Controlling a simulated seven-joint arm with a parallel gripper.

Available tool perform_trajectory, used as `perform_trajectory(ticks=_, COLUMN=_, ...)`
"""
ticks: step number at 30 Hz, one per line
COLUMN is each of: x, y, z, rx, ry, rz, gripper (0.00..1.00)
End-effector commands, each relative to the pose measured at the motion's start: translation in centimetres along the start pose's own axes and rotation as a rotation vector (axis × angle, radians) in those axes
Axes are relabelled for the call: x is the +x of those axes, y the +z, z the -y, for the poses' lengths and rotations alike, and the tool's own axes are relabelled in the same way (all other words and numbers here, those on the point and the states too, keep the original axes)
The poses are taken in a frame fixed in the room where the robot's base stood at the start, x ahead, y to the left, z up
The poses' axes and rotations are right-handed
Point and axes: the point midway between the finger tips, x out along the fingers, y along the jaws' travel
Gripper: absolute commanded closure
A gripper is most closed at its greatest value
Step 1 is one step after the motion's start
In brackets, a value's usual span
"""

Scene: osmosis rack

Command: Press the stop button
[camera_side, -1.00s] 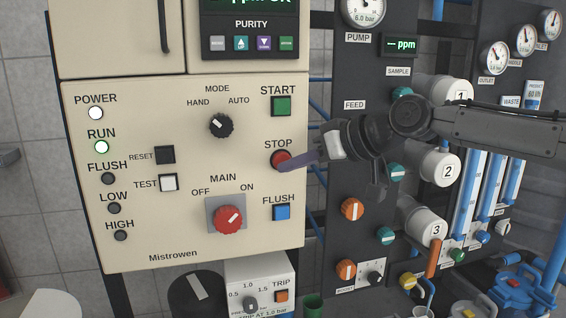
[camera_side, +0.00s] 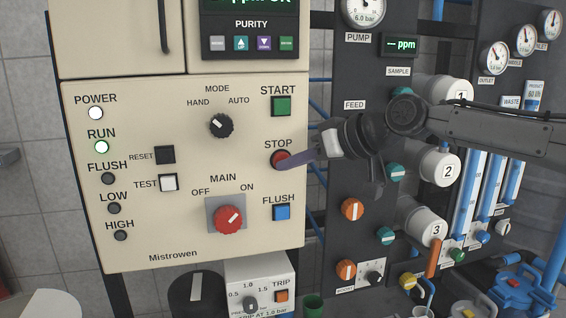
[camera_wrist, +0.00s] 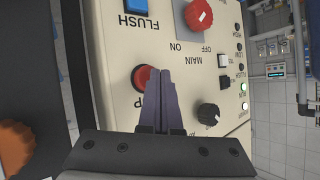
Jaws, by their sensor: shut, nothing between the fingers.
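The red round stop button (camera_side: 279,159) sits on the cream control panel (camera_side: 190,275) under the label STOP. My gripper (camera_side: 287,165) is shut and empty, and its purple fingertips overlap the button's lower right edge in the side view. In the wrist view the stop button (camera_wrist: 142,77) shows to the left of the shut fingers (camera_wrist: 160,76), which cover part of it. I cannot tell whether the fingertips touch the button. The RUN lamp (camera_side: 102,147) and the POWER lamp (camera_side: 96,113) are lit.
The green START button (camera_side: 281,106) is above and the blue FLUSH button (camera_side: 281,212) below. The red MAIN switch (camera_side: 228,219) and black MODE knob (camera_side: 221,125) lie to the left. The dark rack panel with an orange knob (camera_side: 351,210) stands to the right.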

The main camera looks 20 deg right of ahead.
Motion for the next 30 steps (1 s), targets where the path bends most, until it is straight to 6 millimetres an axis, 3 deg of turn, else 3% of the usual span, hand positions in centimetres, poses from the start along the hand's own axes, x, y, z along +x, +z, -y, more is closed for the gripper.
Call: perform_trajectory(ticks=30, x=0.65, y=-0.41, z=-0.46, rx=0.0, ry=0.0, rz=0.001, gripper=1.0)
